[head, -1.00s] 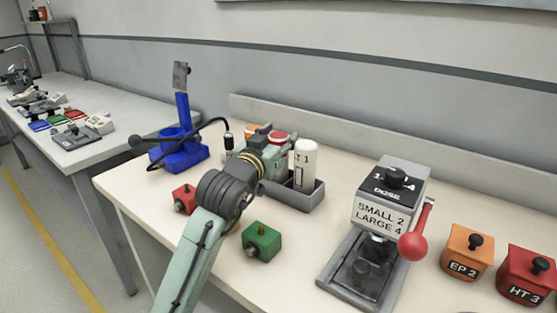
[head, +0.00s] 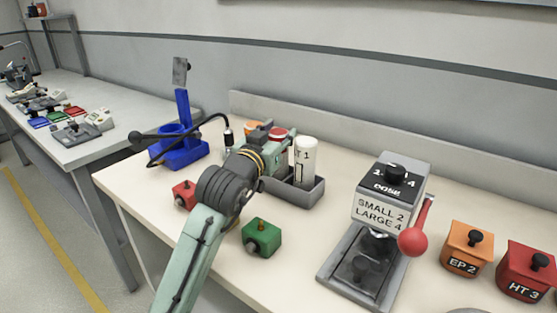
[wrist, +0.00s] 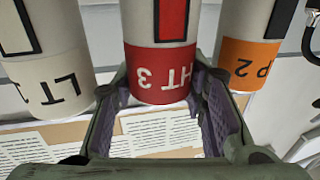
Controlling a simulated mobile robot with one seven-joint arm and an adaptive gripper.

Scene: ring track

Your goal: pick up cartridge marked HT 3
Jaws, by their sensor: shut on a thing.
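The HT 3 cartridge is a white cylinder with a red band lettered HT 3 (wrist: 160,75), upside down in the wrist view. In the head view its red top (head: 278,134) shows behind my gripper (head: 272,160). In the wrist view my gripper (wrist: 163,100) has one finger on each side of the red band and is shut on this cartridge. Its lower part in the holder is hidden in the head view. The holder is a grey tray (head: 305,195).
A white cartridge (head: 306,160) stands right of HT 3 and an orange-banded one (wrist: 250,58) on its other side, both close. A blue stand (head: 180,150), green block (head: 262,238), red block (head: 184,195) and dosing machine (head: 385,210) stand around. A red HT 3 box (head: 525,270) is far right.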

